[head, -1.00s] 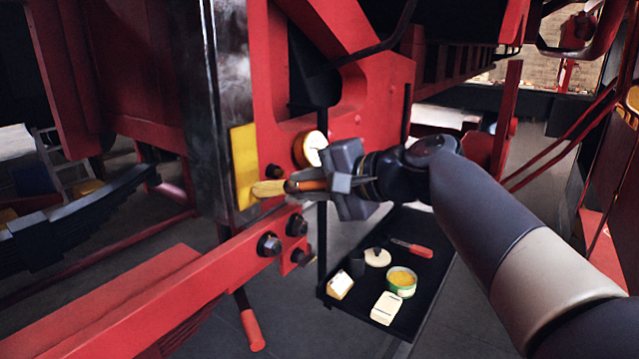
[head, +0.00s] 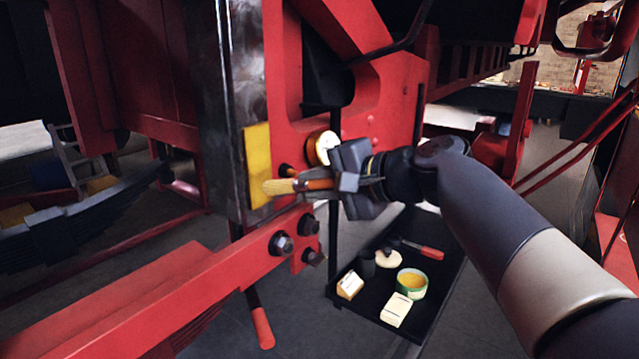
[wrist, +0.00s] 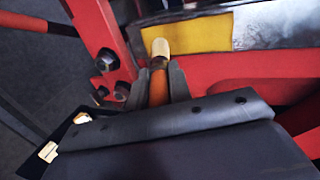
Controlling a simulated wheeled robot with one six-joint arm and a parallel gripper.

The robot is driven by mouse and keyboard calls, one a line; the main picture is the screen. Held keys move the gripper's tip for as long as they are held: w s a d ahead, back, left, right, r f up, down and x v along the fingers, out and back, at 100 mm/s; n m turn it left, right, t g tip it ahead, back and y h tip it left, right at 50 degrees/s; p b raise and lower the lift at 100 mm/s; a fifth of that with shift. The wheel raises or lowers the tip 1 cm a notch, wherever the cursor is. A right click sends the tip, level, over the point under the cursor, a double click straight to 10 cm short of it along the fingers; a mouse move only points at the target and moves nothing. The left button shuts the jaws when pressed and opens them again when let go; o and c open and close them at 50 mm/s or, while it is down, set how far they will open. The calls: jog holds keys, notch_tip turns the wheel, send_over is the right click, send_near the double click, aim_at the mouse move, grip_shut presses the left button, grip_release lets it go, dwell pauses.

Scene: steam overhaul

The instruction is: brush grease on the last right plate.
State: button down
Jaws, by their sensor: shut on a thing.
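My gripper (head: 328,184) is shut on the handle of a brush (head: 282,186) with pale bristles and an orange-brown handle. The brush points left, its bristle tip at or just in front of the lower part of a yellow plate (head: 257,150) on the dark metal post. In the wrist view, the brush (wrist: 160,52) sits between the fingers of my gripper (wrist: 160,82), and its bristles overlap the lower edge of the yellow plate (wrist: 200,36). I cannot tell whether they touch. A green-rimmed tin with yellow contents (head: 411,283) stands on the black tray below.
The black tray (head: 372,329) also holds a red-handled tool (head: 424,250), a round pale lid (head: 389,259), a dark cup (head: 366,264) and pale blocks (head: 396,309). A red beam with large bolts (head: 282,243) runs below the brush. A round cream-faced part (head: 324,147) sits just above my gripper.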

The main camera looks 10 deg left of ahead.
jog(key=shift+w+a, duration=0.2)
jog(key=shift+a, duration=0.3)
jog(key=shift+d+r+p, duration=0.15)
jog(key=shift+r+p, duration=1.6)
jog(key=shift+r, duration=0.35)
notch_tip(320, 180, down, 4)
jog(key=b, duration=0.4)
jog(key=shift+f, duration=0.15)
jog(key=shift+s+d+b, duration=0.3)
jog(key=shift+s+d, duration=0.1)
jog(key=shift+d, duration=0.5)
jog(key=shift+s+d+b, duration=0.3)
jog(key=shift+s+d, duration=0.05)
jog(key=shift+d, duration=0.5)
jog(key=shift+s+d+b, duration=0.3)
jog(key=shift+s+d, duration=0.1)
jog(key=shift+d, duration=0.65)
